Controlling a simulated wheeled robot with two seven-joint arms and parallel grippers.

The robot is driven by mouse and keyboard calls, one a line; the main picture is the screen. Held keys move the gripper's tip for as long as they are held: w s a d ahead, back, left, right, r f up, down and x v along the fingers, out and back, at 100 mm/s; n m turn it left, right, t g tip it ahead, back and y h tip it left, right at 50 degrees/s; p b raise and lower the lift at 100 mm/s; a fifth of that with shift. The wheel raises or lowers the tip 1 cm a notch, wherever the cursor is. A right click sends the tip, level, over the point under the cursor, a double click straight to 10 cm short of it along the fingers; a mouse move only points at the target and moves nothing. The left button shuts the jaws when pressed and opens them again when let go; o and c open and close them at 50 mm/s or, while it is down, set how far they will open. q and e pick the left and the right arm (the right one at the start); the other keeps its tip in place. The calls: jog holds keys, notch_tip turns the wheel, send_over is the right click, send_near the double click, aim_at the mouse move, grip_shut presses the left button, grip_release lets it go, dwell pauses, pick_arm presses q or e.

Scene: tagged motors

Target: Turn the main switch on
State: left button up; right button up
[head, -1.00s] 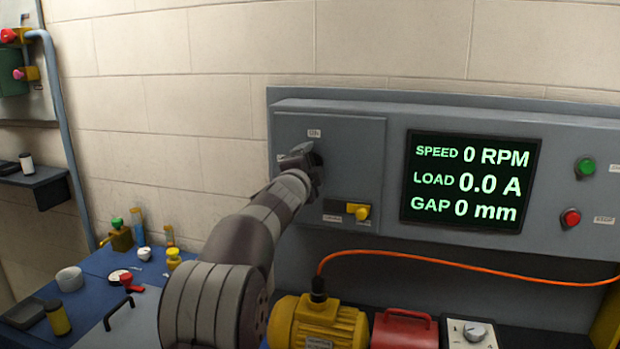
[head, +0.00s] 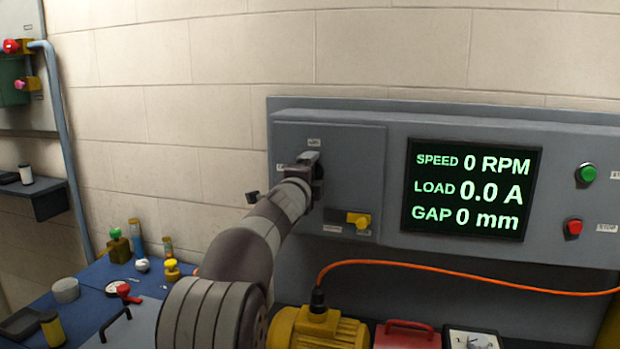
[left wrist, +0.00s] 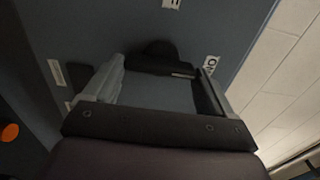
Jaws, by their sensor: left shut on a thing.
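The main switch, a dark knob (left wrist: 155,58), is on the front of the grey cabinet (head: 350,150). My left gripper (head: 308,168) reaches the cabinet door and hides most of the knob in the head view. In the left wrist view the gripper's two fingers (left wrist: 160,84) stand on either side of the knob and are shut on it. Small white labels sit around the knob, one above it (head: 314,142); the lettering is too small to read surely. My right gripper is not in view.
A yellow switch (head: 358,220) sits below the knob. The screen (head: 471,187) reads 0 RPM, 0.0 A and 0 mm. Green (head: 586,173) and red (head: 573,227) buttons are at the right. A yellow motor (head: 318,328) and an orange cable (head: 450,277) lie below.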

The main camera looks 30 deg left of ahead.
pick_arm(q)
jog(key=shift+f, duration=0.15)
jog(key=o, duration=0.8)
jog(key=shift+o, duration=0.2)
jog(key=b+v, duration=0.2)
jog(key=v, duration=1)
jog(key=shift+s+b, duration=0.35)
jog(key=shift+b, duration=0.05)
